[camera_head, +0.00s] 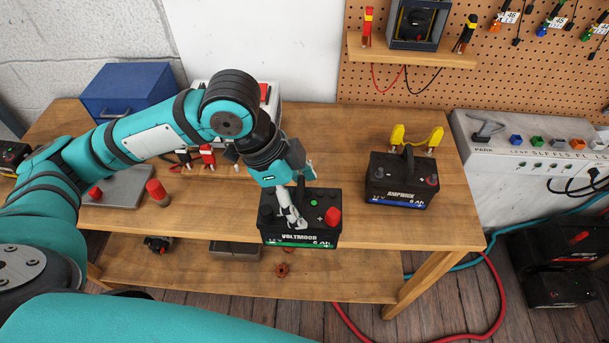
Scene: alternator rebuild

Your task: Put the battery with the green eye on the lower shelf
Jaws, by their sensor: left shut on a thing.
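The black VOLTMOOR battery (300,228) has a green stripe, a small green eye on top and a red terminal cap. My left gripper (290,207) is shut on it from above, around the handle area. The battery is upright at the bench top's front edge; I cannot tell whether it touches the wood. The lower shelf (335,285) is below and shows bare wood at its right. A second black battery (400,195) with a blue stripe stands on the bench to the right; no green eye shows on it. My right gripper is out of view.
On the lower shelf are a grey tray (234,251), a small rusty part (282,269) and a dark part (158,245). A bench leg (420,284) bounds its right end. A blue box (130,92) and yellow clamps (417,138) are on the bench. A red hose (492,300) lies on the floor.

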